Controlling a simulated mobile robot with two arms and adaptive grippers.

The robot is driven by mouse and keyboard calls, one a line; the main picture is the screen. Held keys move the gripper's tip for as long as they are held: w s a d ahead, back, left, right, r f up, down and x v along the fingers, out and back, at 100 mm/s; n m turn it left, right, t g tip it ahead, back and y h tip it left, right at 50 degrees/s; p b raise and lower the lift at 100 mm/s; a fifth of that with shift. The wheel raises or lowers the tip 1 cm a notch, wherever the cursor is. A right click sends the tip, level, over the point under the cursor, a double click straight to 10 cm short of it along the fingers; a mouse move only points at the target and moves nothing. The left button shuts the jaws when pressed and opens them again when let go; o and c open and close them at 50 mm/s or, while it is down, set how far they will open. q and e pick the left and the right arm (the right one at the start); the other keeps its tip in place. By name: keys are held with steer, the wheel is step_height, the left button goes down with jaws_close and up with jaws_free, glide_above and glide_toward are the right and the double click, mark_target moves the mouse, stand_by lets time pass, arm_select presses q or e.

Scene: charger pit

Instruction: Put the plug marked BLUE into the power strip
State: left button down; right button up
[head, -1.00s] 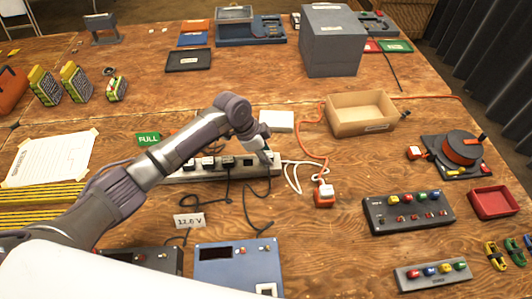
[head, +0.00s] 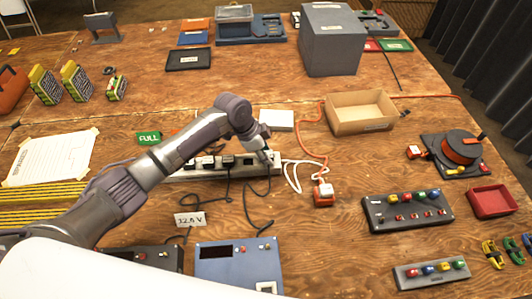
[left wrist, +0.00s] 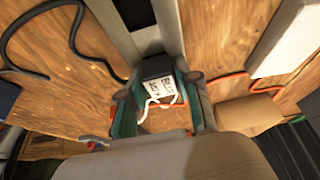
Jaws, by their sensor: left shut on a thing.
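The light grey power strip (head: 180,174) lies across the middle of the table, with several black plugs in it on the left. My left gripper (head: 264,154) is over the strip's right end. In the left wrist view it (left wrist: 158,98) is shut on a black plug (left wrist: 158,68) with a white label. The label's writing is too blurred to read surely. The plug is against or just above the near end of the strip (left wrist: 157,30); I cannot tell whether its pins are in a socket. In the head view the gripper mostly hides this plug. My right gripper is out of view.
A white plug on an orange block (head: 324,195) lies right of the strip. An open cardboard box (head: 360,122) is behind it. A blue meter box (head: 238,264) and a "12.6 V" card (head: 190,219) are in front. Black cords lie between.

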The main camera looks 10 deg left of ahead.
arm_select(q)
steer(key=shift+f, duration=0.15)
stand_by(0.6)
steer(key=shift+c, duration=2)
jaws_free()
step_height(320, 180, up, 8)
steer(key=p, duration=0.7)
steer(key=shift+f, duration=0.2)
steer(key=shift+f, duration=0.1)
